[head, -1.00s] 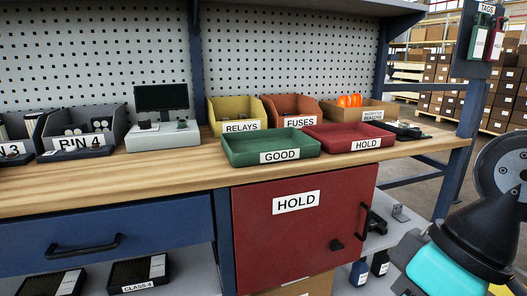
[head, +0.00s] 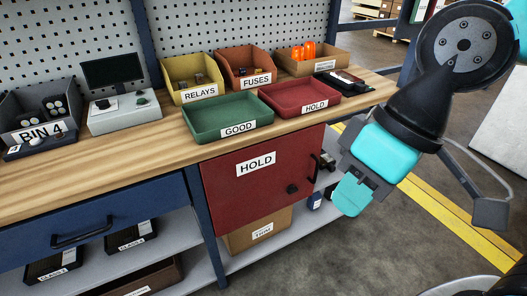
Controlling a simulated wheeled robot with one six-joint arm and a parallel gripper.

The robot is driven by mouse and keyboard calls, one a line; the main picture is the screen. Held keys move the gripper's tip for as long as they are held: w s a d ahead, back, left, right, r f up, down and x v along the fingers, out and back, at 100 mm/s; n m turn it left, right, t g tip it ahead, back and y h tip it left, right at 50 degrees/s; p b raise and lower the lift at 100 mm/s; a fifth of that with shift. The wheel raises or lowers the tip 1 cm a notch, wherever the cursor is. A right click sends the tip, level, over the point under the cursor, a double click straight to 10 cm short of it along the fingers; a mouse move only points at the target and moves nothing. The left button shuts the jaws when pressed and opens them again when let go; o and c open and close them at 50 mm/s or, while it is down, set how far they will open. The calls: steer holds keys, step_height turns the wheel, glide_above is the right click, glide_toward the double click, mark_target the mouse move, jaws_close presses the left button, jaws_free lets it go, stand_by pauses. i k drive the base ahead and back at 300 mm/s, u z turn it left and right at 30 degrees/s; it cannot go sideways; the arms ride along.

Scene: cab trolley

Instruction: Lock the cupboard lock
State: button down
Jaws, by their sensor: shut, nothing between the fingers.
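The red cupboard (head: 245,201) labelled HOLD hangs under the workbench, and its door looks closed. Its black lock knob (head: 292,188) is low on the right side of the door. A black bar handle (head: 314,169) stands at the door's right edge. My gripper (head: 347,203) is right of the cupboard, apart from the lock, with its turquoise fingers pointing down and left. It is shut and empty. The exact turn of the knob is too small to tell.
On the bench (head: 190,150) stand a green GOOD tray (head: 228,112) and a red HOLD tray (head: 298,92). A blue drawer (head: 95,208) is left of the cupboard. A cardboard box (head: 258,236) sits on the shelf below. Open floor (head: 360,262) lies in front.

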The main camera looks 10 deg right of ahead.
mark_target(291, 190)
steer(key=k, duration=1.25)
steer(key=u, duration=0.75)
steer(key=i, duration=1.6)
steer(key=z, duration=0.8)
